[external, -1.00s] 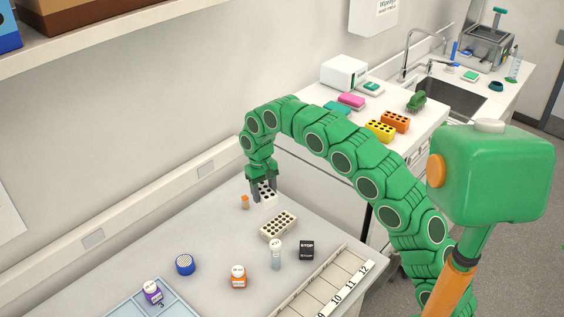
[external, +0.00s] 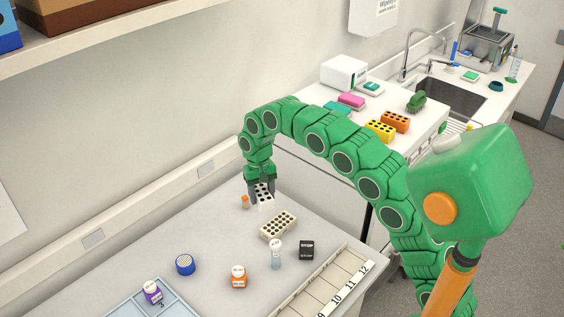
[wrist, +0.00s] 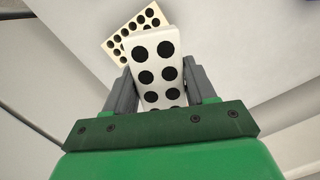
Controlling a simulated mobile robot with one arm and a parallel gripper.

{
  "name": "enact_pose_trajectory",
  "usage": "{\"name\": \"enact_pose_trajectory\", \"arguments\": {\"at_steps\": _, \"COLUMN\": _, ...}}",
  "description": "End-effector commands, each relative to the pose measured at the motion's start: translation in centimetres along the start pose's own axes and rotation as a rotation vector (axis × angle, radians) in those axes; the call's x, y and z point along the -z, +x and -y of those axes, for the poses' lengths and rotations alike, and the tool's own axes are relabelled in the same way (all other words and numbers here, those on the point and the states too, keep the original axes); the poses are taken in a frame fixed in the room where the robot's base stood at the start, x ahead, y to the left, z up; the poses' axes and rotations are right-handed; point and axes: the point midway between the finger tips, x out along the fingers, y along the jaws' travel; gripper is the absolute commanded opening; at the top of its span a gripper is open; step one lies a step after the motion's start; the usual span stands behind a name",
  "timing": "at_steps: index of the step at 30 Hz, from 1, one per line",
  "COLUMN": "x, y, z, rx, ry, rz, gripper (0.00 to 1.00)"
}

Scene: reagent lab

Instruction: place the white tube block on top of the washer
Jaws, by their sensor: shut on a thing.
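The white tube block (external: 265,203), with black round holes in its top, is between the fingers of my gripper (external: 262,190) at the back of the grey bench. My gripper is shut on it. In the wrist view the block (wrist: 157,72) fills the space between the two grey fingers (wrist: 157,85). I cannot tell whether it is clear of the bench.
A cream tube block (external: 278,225) lies just in front of my gripper, with a small orange-capped vial (external: 245,202) to its left. Nearby are a clear tube (external: 276,255) and a black STOP block (external: 307,250).

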Motion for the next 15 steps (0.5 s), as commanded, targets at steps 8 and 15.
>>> {"name": "enact_pose_trajectory", "arguments": {"at_steps": 8, "x": -2.3, "y": 0.1, "z": 2.3, "rx": 0.050, "ry": 0.325, "rz": -0.001, "gripper": 0.20}}
{"name": "enact_pose_trajectory", "arguments": {"at_steps": 15, "x": -4.2, "y": 0.2, "z": 4.0, "rx": 0.093, "ry": 0.611, "rz": 0.000, "gripper": 0.20}}
